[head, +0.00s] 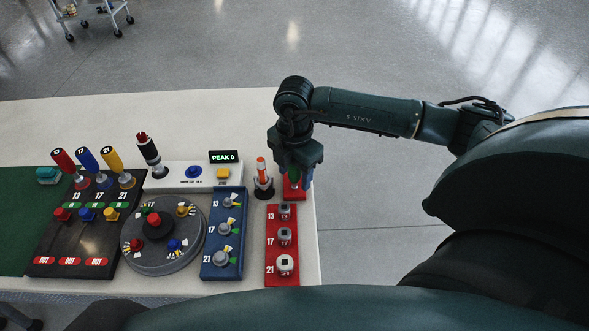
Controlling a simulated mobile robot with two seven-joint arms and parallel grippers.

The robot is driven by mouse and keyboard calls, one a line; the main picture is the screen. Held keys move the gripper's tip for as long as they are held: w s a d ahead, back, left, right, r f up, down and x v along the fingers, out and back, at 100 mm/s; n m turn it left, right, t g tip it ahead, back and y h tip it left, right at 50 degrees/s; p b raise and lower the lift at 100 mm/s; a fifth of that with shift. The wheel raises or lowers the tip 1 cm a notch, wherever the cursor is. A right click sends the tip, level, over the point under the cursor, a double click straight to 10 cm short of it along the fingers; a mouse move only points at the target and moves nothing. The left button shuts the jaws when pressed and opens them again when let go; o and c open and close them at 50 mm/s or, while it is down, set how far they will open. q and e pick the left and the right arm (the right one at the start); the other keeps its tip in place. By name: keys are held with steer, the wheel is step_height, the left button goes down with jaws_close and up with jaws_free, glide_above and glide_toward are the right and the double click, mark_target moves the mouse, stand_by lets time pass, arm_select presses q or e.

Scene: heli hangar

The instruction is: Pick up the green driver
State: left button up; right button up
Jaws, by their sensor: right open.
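My right gripper (293,170) points down at the right end of the table, and its jaws are open. A small green piece, which looks like the handle of the green driver (294,174), shows between the fingers above a small red holder (292,192). The gripper hides most of it, so I cannot tell whether the fingers touch it. My left gripper is not in view.
An orange-and-white driver (262,172) stands close left of the gripper. A red block (269,275) with several sockets lies in front. The table behind is clear.

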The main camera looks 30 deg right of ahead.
steer(key=shift+f, duration=0.45)
steer(key=shift+c, duration=0.2)
steer(key=c, duration=1)
